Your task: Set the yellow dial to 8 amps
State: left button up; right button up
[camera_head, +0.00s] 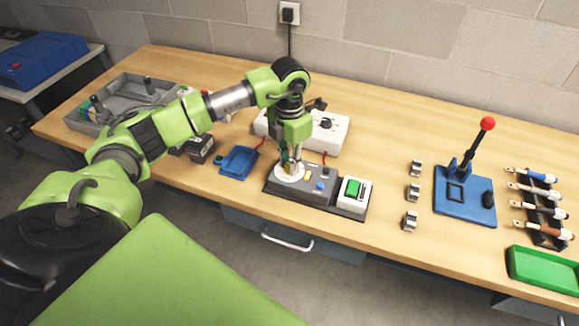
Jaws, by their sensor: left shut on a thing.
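A dark grey control box (300,187) stands near the front edge of the table, mid-picture. On its left end is a pale round dial plate (289,173). My left gripper (287,164) points down over this plate and is shut on what appears to be the yellow dial at its middle. The fingers hide most of the dial, and its pointer and amp marks are too small to read. Small yellow, blue and red parts sit on the box right of the plate. My right gripper is out of view.
A white unit (330,131) with a black knob stands behind the box. A blue lever base (464,208) and green tray (543,269) stand farther right.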

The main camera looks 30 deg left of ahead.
pick_arm(q)
jog(key=m+b, duration=0.2)
jog(key=m, duration=0.4)
jog(key=shift+f+b, duration=0.15)
jog(key=shift+b, duration=0.15)
jog(key=m+b, duration=0.2)
jog(key=m, duration=0.4)
jog(key=o, duration=0.5)
jog(key=shift+m, duration=0.6)
jog(key=o, duration=1.3)
jog(key=shift+r, duration=0.3)
jog(key=shift+r+p, duration=2.1)
jog(key=shift+r, duration=1.3)
